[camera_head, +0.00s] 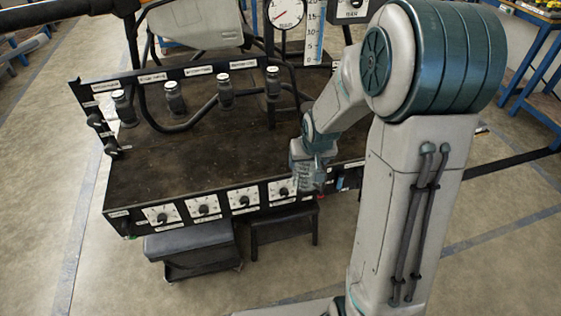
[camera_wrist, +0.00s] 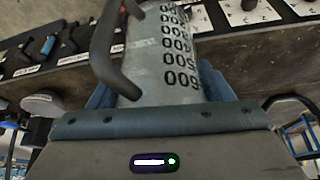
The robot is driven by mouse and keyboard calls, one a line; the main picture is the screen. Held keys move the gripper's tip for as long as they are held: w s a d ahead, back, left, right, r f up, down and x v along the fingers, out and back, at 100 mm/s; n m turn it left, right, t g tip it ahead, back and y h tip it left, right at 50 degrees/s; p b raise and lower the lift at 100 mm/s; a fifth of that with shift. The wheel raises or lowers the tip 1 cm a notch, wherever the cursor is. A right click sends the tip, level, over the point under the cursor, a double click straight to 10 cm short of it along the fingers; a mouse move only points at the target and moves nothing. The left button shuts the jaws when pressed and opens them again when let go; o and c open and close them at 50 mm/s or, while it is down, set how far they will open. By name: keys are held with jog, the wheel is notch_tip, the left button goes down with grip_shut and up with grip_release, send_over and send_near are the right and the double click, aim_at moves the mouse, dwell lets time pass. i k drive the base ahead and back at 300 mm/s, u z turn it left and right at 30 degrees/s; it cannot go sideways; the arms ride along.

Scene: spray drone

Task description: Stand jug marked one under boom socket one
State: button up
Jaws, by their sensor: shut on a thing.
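In the wrist view a grey jug (camera_wrist: 150,58) with black printed graduations and a dark handle (camera_wrist: 104,50) sits between the blue fingers of my gripper (camera_wrist: 157,88), which is shut on it. A mark of one on the jug is not visible. In the head view my gripper (camera_head: 312,168) is at the right front edge of the dark bench, partly hidden by my arm. Several boom sockets (camera_head: 225,90) hang in a row under a labelled black bar over the bench. Their labels are too small to read, so I cannot tell which is one.
The dark bench deck (camera_head: 160,165) looks clear beneath the sockets. Black curved pipes (camera_head: 170,128) run behind and between them. White dial plates (camera_head: 243,198) line the front edge. A dark box (camera_head: 190,245) and a stool (camera_head: 284,225) stand on the floor in front.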

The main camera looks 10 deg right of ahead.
aim_at(279, 155)
jog(key=u, duration=3.1)
jog(key=k, duration=1)
jog(key=z, duration=1.75)
jog(key=i, duration=0.65)
